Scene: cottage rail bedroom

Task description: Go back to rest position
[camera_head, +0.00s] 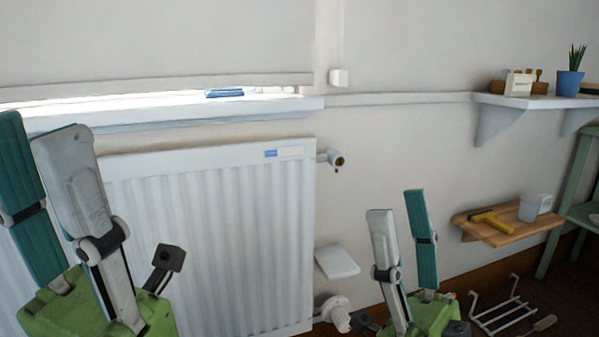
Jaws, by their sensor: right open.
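My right gripper (397,206) points up at the lower middle, in front of the wall to the right of the radiator. Its grey and teal fingers stand apart, with nothing between them. My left gripper (36,124) points up at the left edge, in front of the radiator's left part. A narrow gap shows between its teal and grey fingers, and I see nothing held there. The green bodies of both grippers run out of the bottom of the picture.
A white radiator (215,210) hangs below a window sill (190,113) bearing a blue item (224,93). Its valve (338,160) sticks out right. A wooden shelf (530,233) holds a hammer (491,220) and cup (531,208). A white rack (498,310) lies low right.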

